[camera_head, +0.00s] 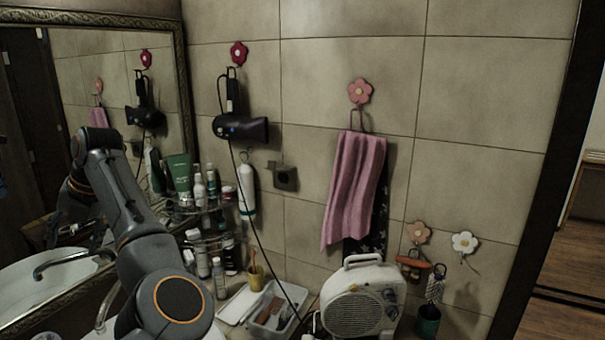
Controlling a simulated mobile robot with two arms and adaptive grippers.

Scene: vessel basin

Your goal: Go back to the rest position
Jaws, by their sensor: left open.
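My left arm rises from the bottom left of the head view, in front of the mirror and the basin. Its upper part bends over at the left. My left gripper (76,222) is a small dark shape there, near the mirror and above the basin. It is open, and I see nothing held in it; its fingers are hard to make out against the dark background. My right gripper is not in view.
A framed mirror (184,95) and basin (45,280) are at left. Bottles (202,258) crowd a shelf beside my arm. A hair dryer (240,128) and pink towel (354,185) hang on the wall. A white heater (360,298) and tray (262,318) stand below.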

